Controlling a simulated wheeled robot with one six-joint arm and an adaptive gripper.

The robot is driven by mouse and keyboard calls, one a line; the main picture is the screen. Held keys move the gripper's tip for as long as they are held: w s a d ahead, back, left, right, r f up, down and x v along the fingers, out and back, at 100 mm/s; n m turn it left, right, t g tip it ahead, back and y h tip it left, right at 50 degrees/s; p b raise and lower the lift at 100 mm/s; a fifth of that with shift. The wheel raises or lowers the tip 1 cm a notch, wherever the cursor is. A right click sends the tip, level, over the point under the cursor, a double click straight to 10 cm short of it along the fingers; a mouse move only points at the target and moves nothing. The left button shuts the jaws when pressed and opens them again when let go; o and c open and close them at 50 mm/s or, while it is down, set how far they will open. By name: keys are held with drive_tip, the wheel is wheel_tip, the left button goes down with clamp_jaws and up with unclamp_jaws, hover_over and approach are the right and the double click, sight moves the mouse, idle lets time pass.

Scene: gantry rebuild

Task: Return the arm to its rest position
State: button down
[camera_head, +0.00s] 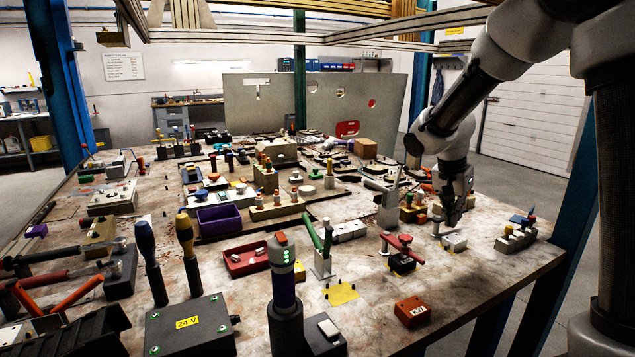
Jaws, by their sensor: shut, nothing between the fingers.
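My arm reaches in from the upper right and bends down over the right side of the workbench (385,320). My gripper (452,222) points down at the arm's end, low over the bench, with its fingers closed. A small light grey block (454,243) lies just below the fingertips; I cannot tell whether they touch it. Nothing shows between the fingers. No rest position is marked in view.
Several small fixtures crowd the bench. A red-handled clamp (402,248) stands left of my gripper, and a block with pegs (515,236) stands to its right. A blue post (575,205) rises beside the bench's right edge.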

drive_tip(key=s+r+n+t+y, duration=0.1)
drive_tip(key=s+r+n, duration=0.2)
drive_tip(key=s, duration=0.6)
drive_tip(key=s+d+r+n+y, duration=0.1)
drive_tip(key=s+r+n, duration=0.2)
drive_tip(key=s, duration=0.7)
drive_tip(key=s+d+r+n+t+y, duration=0.1)
drive_tip(key=s+r+n, duration=0.2)
drive_tip(key=s, duration=0.7)
drive_tip(key=shift+d+r+t, duration=0.15)
drive_tip(key=shift+r+t, duration=0.1)
drive_tip(key=shift+t, duration=0.05)
